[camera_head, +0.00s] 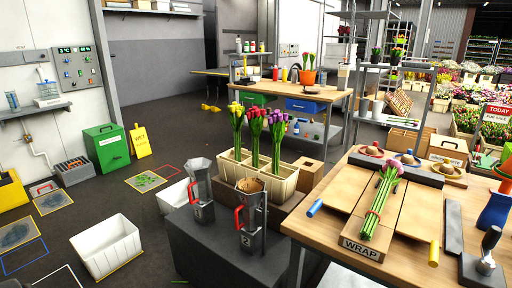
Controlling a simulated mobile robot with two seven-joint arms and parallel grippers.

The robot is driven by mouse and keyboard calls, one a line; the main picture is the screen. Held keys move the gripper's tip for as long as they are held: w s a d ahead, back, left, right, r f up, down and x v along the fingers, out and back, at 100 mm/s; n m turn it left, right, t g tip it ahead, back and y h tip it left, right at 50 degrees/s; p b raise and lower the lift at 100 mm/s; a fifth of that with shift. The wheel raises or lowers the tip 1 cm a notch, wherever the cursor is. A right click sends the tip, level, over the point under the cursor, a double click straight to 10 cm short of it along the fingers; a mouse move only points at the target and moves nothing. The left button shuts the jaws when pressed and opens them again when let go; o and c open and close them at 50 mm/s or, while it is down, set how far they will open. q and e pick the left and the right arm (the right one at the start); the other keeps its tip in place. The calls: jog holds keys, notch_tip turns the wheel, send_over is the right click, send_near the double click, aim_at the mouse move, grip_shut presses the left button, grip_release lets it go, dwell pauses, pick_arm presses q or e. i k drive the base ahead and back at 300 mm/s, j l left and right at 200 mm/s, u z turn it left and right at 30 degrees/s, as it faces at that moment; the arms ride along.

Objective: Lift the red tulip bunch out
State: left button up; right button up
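The red tulip bunch (256,120) stands upright in the middle of a cream slatted crate (285,186), its green stems going down inside. A yellow tulip bunch (236,114) stands to its left and a purple tulip bunch (277,124) to its right, both close by. The lower stem ends are hidden in the crate. Neither of my grippers shows in the head view, and nothing is seen touching the bunches.
Two metal jugs with red handles (200,190) (251,220) stand in front of the crate on a dark block (215,250). A wooden table (400,262) at right holds a tied pink tulip bunch (380,205). A white bin (108,248) sits on the floor at left.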

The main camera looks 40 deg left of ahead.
aim_at(255, 116)
jog(key=j+z, duration=0.4)
jog(key=j, duration=1.15)
